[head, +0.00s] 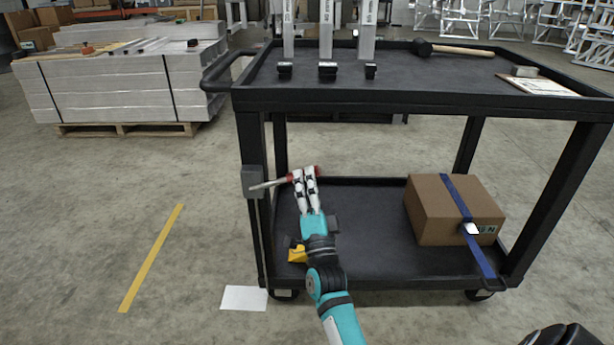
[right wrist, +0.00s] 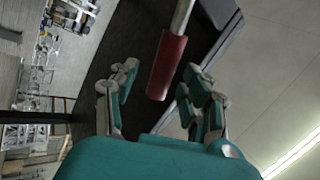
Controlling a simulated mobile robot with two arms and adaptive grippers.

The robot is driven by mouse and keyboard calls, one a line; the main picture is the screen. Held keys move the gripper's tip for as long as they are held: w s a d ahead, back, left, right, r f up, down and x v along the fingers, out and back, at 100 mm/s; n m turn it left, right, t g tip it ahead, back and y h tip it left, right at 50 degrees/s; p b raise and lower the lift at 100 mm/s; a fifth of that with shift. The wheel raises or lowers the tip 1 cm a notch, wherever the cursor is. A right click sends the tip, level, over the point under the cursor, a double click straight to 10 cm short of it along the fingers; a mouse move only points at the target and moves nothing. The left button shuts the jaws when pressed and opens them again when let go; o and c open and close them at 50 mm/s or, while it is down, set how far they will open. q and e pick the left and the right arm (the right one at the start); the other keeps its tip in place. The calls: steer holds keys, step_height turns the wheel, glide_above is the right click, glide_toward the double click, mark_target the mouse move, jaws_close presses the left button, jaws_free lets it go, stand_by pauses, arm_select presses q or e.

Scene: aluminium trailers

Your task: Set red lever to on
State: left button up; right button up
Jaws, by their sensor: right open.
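The red lever has a silver rod (head: 270,184) running from a grey box (head: 252,178) on the cart's front left leg. It points right and slightly up in the head view, with a red grip at its end. My right gripper (head: 305,172) is at the red grip, fingers pointing up in the picture. In the right wrist view the red grip (right wrist: 167,66) lies between the spread fingers of the right gripper (right wrist: 164,88). The fingers are open, and I see no clear contact. My left gripper is not in view.
The black cart (head: 420,101) has a lower shelf with a brown box (head: 440,215) under a blue strap and a yellow object (head: 297,254). A mallet (head: 455,49) and upright metal bars stand or lie on top. The floor left of the cart is clear around a yellow line (head: 152,257).

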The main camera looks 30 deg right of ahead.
steer(key=v, duration=1)
steer(key=shift+r, duration=0.1)
